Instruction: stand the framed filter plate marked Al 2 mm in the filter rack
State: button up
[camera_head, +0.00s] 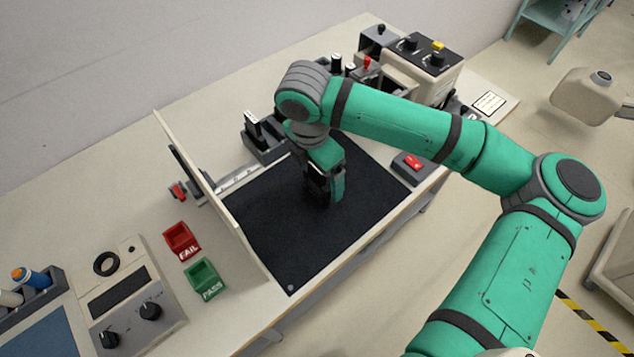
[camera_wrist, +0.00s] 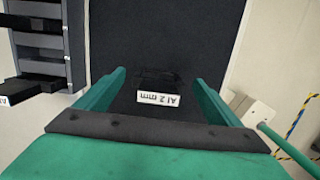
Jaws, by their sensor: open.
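The plate marked Al 2 mm (camera_wrist: 158,98) is a small dark piece with a white label, on the black mat (camera_wrist: 212,25). Its label reads upside down in the wrist view. My gripper (camera_wrist: 160,86) is open over it, with the plate between the two fingers and no visible contact. In the head view my gripper (camera_head: 324,192) is low over the mat (camera_head: 270,225), and I cannot make out the plate there. The grey filter rack (camera_wrist: 68,42) with dark slots is at the upper left of the wrist view; it also shows in the head view (camera_head: 266,150), partly behind my arm.
An upright cream panel (camera_head: 215,205) stands along the mat's left side. Red FAIL (camera_head: 181,240) and green PASS (camera_head: 204,279) trays lie beyond it. A red-button box (camera_head: 412,166) is right of the mat. Instruments (camera_head: 425,65) crowd the back. The mat's front is clear.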

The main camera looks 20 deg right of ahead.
jog(key=shift+w+f, duration=0.1)
jog(key=shift+f, duration=0.45)
jog(key=c, duration=1.3)
jog(key=shift+r, duration=0.1)
